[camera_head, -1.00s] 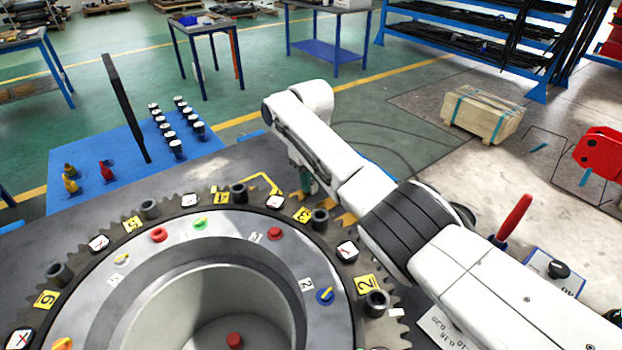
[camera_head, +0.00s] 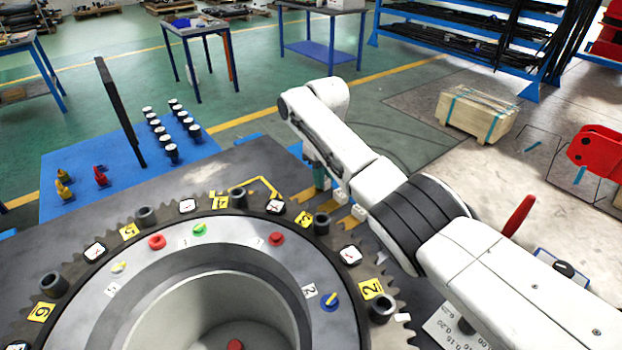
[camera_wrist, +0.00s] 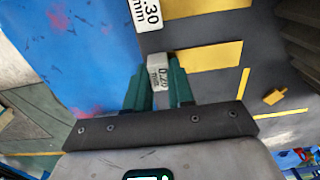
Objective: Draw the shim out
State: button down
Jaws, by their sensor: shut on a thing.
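My gripper (camera_wrist: 159,92) has green fingers, which are shut on a small white block marked 0.20 mm (camera_wrist: 158,73), the labelled end of the shim. The rest of the shim is not clear to see. In the head view my gripper (camera_head: 320,179) is partly hidden by my arm, low over the grey plate behind the toothed ring, and the held shim cannot be made out. Another white tag (camera_wrist: 146,13), marked .30 mm, lies just beyond the fingertips in the wrist view.
The toothed ring (camera_head: 190,228) with knobs, pegs and numbered tags fills the front. Yellow strips (camera_wrist: 207,57) mark the plate beside my gripper. White blocks (camera_head: 341,195) lie close to my arm.

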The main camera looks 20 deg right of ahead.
jog(key=c, duration=1)
grip_release()
jog(key=shift+w+d, duration=0.1)
jog(key=shift+d, duration=0.1)
jog(key=shift+o, duration=0.2)
jog(key=shift+r, duration=0.1)
notch_tip(320, 180, up, 11)
jog(key=shift+f, duration=0.2)
